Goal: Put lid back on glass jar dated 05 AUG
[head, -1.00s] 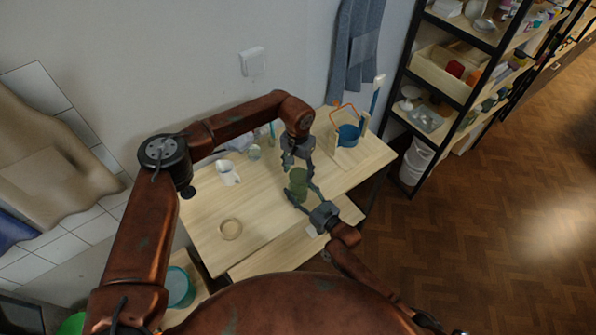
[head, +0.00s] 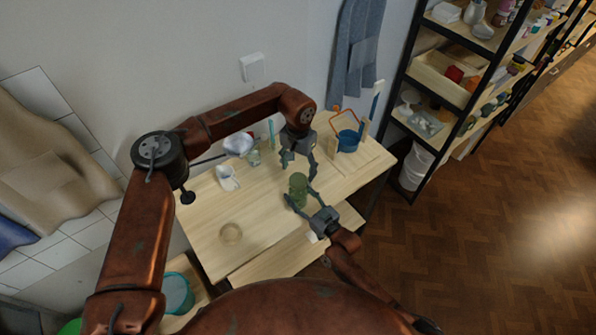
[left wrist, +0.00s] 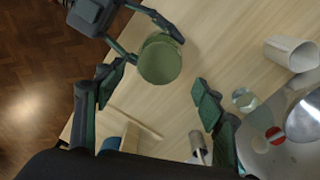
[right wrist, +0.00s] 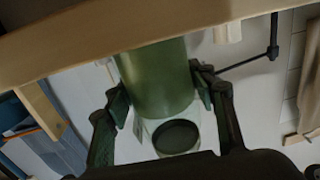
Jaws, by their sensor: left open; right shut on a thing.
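A green jar (head: 298,187) stands upright near the front right of the wooden table. My right gripper (head: 302,199) is shut around its side; the right wrist view shows both fingers against the green body (right wrist: 158,75). A clear glass band and a dark round disc show at one end there. In the left wrist view the jar's top is a flat olive disc (left wrist: 160,62); I cannot tell whether this is a lid or contents. No date is readable. My left gripper (head: 300,167) is open and empty, above and behind the jar, apart from it.
A white cup (head: 228,178) and a small glass (head: 254,158) stand at the back left. A blue container (head: 348,139) is at the back right. The table between is clear.

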